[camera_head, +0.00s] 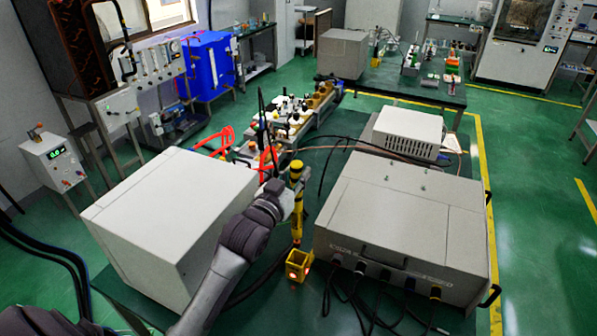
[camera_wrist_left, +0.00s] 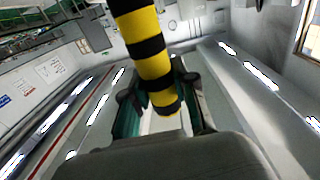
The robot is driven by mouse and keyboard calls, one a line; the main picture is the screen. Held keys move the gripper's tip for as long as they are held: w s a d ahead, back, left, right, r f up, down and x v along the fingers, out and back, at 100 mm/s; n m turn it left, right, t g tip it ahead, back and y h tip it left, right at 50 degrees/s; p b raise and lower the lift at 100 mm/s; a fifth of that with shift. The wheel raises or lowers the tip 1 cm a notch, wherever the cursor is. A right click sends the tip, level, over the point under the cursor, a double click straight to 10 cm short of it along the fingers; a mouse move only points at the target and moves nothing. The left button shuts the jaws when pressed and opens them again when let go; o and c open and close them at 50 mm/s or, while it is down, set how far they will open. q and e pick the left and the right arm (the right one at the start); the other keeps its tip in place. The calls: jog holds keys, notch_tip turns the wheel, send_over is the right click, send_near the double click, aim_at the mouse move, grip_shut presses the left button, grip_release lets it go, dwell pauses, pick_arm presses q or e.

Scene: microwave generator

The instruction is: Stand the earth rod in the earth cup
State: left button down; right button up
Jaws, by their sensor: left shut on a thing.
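The earth rod (camera_head: 297,227) is yellow with black bands and stands close to upright in the head view. My left gripper (camera_head: 290,198) is shut on it, with the arm reaching in from below left. In the left wrist view the rod (camera_wrist_left: 148,45) runs up between the two fingers of the gripper (camera_wrist_left: 160,97). The earth cup (camera_head: 299,265) is a small square yellow box, open at the top, on the green table. The rod's lower end shows just above the cup's far rim; I cannot tell its height or whether it touches. My right gripper is out of view.
A large pale box (camera_head: 165,215) stands left of my arm, and a grey instrument case (camera_head: 405,225) stands close right of the cup. Black cables (camera_head: 355,300) lie in front of the case. Behind the rod is a cluttered row of apparatus (camera_head: 290,120) with red leads.

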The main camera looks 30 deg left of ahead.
aim_at(294, 218)
pick_arm(q)
jog(key=shift+r, duration=0.1)
jog(key=shift+w, duration=0.15)
jog(key=shift+w+f, duration=0.15)
jog(key=shift+f, duration=0.8)
jog(key=shift+f+b, duration=3.3)
jog(key=shift+f, duration=2.05)
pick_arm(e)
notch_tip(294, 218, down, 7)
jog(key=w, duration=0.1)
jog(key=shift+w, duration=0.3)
pick_arm(q)
jog(key=shift+f+b, duration=0.4)
jog(key=shift+f, duration=0.1)
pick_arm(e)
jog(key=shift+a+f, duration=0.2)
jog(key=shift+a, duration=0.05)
